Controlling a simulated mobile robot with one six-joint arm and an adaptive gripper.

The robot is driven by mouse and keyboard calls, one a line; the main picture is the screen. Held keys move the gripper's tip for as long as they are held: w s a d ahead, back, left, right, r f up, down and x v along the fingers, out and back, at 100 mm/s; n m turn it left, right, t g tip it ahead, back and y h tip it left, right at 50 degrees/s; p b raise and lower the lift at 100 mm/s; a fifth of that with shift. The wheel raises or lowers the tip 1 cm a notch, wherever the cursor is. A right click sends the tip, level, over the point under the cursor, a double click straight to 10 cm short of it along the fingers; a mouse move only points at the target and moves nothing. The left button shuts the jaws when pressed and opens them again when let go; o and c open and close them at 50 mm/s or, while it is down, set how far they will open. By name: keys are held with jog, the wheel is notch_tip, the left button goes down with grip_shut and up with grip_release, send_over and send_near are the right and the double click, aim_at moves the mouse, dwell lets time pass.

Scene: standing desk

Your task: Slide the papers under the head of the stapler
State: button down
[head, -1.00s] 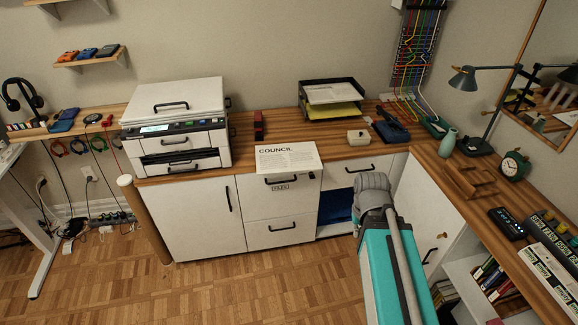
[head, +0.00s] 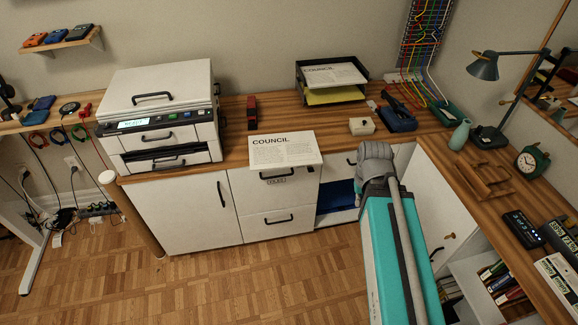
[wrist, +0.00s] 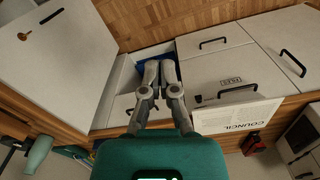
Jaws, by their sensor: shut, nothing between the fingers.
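White papers headed COUNCIL (head: 283,150) lie on the desk and stick out over its front edge, above the drawers. They also show upside down in the wrist view (wrist: 235,115). A small red and black stapler (head: 252,112) stands behind them near the wall, apart from them; it shows at the lower right of the wrist view (wrist: 253,143). My gripper (wrist: 160,68) is shut and empty, over the open cabinet section and well to the side of the papers. In the head view my arm hides it.
A printer (head: 158,118) stands left of the stapler. A paper tray (head: 331,82), a cream box (head: 361,126) and a blue desk tool (head: 397,116) stand to the right. The wooden top (head: 230,130) around the stapler is mostly clear. An open cabinet door (wrist: 60,45) is near my gripper.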

jog(key=shift+w, duration=0.1)
dwell(0.3)
jog(key=w+a+f+n+t+b, duration=0.1)
jog(key=w+a+f+b, duration=0.2)
jog(key=w+a, duration=0.6)
jog(key=w+a+f+n+t+b, duration=0.1)
jog(key=w+a+f+t+b, duration=0.1)
jog(key=w+a, duration=0.8)
jog(key=shift+w+a+f+y+b, duration=0.25)
jog(key=shift+a+f+b, duration=0.55)
jog(key=shift+b, duration=0.45)
jog(key=shift+d+f, duration=0.1)
jog(key=shift+f, duration=0.1)
jog(key=w+a+f+b, duration=0.1)
jog(key=w+f+b, duration=0.5)
jog(key=f+b, duration=0.3)
jog(key=shift+w+f+b, duration=0.15)
jog(key=shift+w+b, duration=0.15)
jog(key=shift+w, duration=0.05)
